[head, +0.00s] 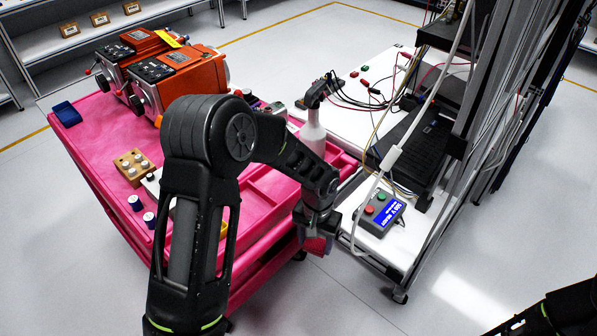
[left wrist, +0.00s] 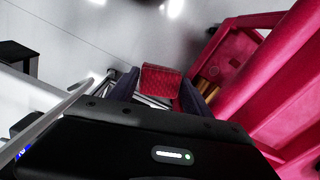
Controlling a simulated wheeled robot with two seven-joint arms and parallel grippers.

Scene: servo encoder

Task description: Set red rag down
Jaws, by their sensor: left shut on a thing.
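The red rag (head: 316,245) is a small piece of red cloth. My left gripper (head: 320,232) is shut on it and holds it in the gap between the pink cart (head: 90,150) and the white bench (head: 385,255), near the cart's right front corner. In the left wrist view the rag (left wrist: 162,82) sits between the two dark fingers (left wrist: 160,92), with pale floor beyond it. My left arm hides part of the cart. My right gripper is out of the picture.
Orange servo units (head: 178,72) stand at the cart's back. A blue box (head: 66,114), a wooden block with pegs (head: 133,167) and a white bottle (head: 313,135) also stand there. The bench carries a control box with a blue display (head: 382,212), cables and a rack.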

